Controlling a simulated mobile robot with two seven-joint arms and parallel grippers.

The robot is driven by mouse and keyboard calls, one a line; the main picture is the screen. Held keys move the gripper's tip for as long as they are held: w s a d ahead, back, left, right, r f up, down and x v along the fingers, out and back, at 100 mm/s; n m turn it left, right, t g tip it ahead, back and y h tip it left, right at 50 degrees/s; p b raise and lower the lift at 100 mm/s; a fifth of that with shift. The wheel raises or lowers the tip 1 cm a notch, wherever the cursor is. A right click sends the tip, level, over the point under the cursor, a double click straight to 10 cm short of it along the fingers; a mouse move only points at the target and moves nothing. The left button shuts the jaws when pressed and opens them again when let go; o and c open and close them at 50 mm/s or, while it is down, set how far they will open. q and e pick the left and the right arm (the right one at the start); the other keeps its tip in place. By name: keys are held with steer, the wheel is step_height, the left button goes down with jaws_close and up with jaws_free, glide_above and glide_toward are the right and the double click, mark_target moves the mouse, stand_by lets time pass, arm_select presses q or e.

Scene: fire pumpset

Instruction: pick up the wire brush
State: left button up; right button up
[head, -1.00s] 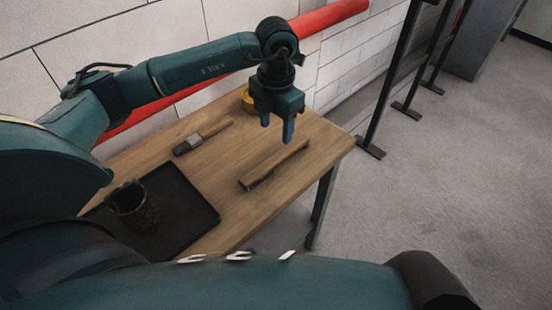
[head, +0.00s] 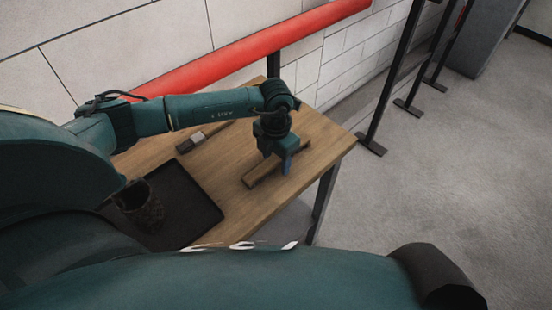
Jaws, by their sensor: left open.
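The wire brush (head: 258,178), a long wooden bar with darker bristles under its near end, lies on the wooden table (head: 230,228) near its right side. My left gripper (head: 277,162) points down at the far half of the brush, with its blue fingertips low and close to the wood. Its jaws are open. The gripper hides part of the brush, and I cannot tell whether the fingers touch it. My right gripper is not in view.
A tool with a wooden handle and grey-and-dark head (head: 190,142) lies farther back, partly behind my left arm. A black tray (head: 200,205) with a dark mesh cup (head: 143,208) is at left. A red pipe (head: 240,52) runs along the wall behind.

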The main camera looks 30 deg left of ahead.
mark_target(276, 158)
arm_select(q)
steer(key=c, duration=1.1)
steer(key=shift+r, duration=0.1)
step_height(276, 158, up, 10)
steer(key=shift+b, duration=0.5)
